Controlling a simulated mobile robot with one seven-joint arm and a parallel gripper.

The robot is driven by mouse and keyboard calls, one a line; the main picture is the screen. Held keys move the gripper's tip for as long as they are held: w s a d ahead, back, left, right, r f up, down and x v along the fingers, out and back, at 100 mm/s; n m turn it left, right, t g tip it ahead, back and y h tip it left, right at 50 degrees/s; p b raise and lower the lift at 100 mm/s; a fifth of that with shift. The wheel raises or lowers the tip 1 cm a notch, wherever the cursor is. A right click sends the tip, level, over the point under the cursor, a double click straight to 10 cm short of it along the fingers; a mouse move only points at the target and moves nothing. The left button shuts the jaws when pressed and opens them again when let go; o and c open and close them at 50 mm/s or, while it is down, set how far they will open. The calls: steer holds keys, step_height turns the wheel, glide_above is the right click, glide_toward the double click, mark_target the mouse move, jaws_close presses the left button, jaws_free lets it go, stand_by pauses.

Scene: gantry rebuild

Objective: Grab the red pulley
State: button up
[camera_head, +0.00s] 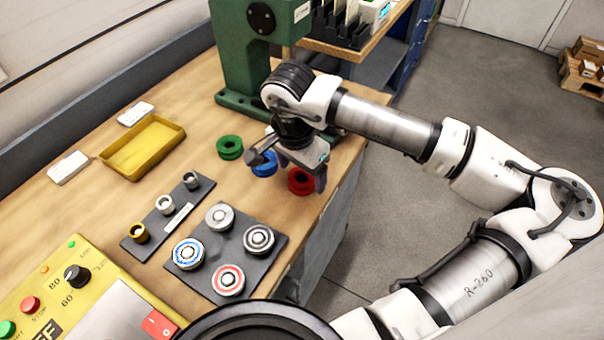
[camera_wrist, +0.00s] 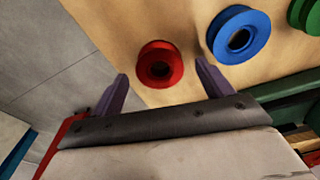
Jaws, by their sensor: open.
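The red pulley (camera_head: 301,182) lies on the wooden bench near its right edge, partly hidden by my gripper in the head view. In the wrist view the red pulley (camera_wrist: 160,64) appears ahead of and between my two purple fingers, nearer the left one. My gripper (camera_head: 301,177) is open and empty, above the bench beside the red pulley; its fingers also show in the wrist view (camera_wrist: 162,86). I cannot tell the exact height of the fingertips over the pulley.
A blue pulley (camera_head: 264,165) and a green pulley (camera_head: 229,147) lie to the left of the red one. A green machine (camera_head: 243,75) stands behind. A dark plate (camera_head: 215,276) with several round parts sits in front. The bench's right edge is close by.

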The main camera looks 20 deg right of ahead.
steer(key=shift+f, duration=0.5)
steer(key=c, duration=1.2)
steer(key=shift+o, duration=0.2)
steer(key=shift+r, duration=0.15)
